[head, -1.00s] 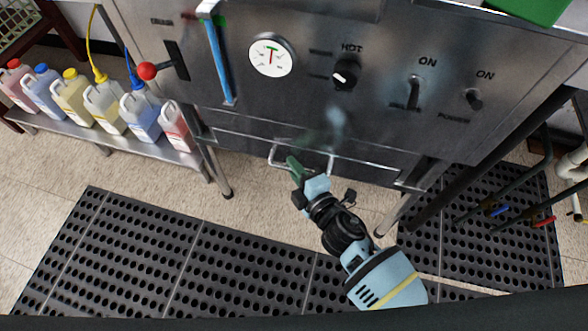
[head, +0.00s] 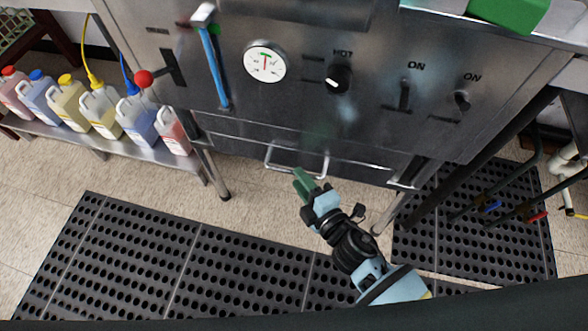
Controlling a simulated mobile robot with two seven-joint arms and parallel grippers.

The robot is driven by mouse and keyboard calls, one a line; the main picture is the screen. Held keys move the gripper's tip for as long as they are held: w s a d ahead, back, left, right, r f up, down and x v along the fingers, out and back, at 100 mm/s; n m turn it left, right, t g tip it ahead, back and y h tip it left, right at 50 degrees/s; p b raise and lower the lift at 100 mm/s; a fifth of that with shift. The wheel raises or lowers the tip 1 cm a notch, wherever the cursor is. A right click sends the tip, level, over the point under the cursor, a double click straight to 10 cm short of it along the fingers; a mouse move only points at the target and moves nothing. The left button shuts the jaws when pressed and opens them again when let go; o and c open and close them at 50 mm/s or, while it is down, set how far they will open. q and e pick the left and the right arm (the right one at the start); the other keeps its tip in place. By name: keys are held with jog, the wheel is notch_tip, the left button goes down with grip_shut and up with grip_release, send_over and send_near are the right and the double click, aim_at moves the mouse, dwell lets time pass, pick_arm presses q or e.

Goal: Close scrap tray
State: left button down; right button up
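The scrap tray (head: 245,148) is the low, wide metal drawer front at the bottom of the steel machine. Its bar handle (head: 268,158) is a pale metal loop in the middle of the front. The tray front looks nearly in line with the machine face, but I cannot tell whether it is fully in. My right gripper (head: 302,183) has green fingers and is just in front of the handle's lower right part, overlapping it in the picture. Contact is unclear, and so is the gap between its fingers. My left gripper is out of view.
Above the tray, the machine panel holds a gauge (head: 265,63), a knob (head: 339,78) and switches. Several bottles (head: 101,114) stand on a low shelf at left. Black perforated mats (head: 140,255) lie on the floor. Pipes (head: 520,205) are at right.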

jog(key=shift+v, duration=1.55)
